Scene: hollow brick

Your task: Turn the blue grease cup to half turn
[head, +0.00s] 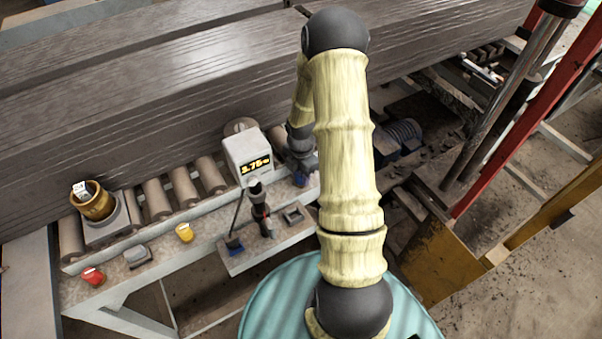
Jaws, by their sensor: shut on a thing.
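The blue grease cup (300,181) sits at the right end of the grey bench ledge, and only a small part of it shows. My gripper (303,170) reaches down over it from behind my arm and is shut on it. The fingers and most of the cup are hidden, so I cannot tell how far the cup is turned. A yellow grease cup (185,232) and a red one (93,276) stand farther left along the same ledge.
A white display box (248,156) stands just left of my gripper. A lower shelf (262,246) holds a dark upright tool (261,212) and a blue-ended tool (234,244). A brown tagged pot (97,203) is at left. Large grey beams (150,85) lie behind.

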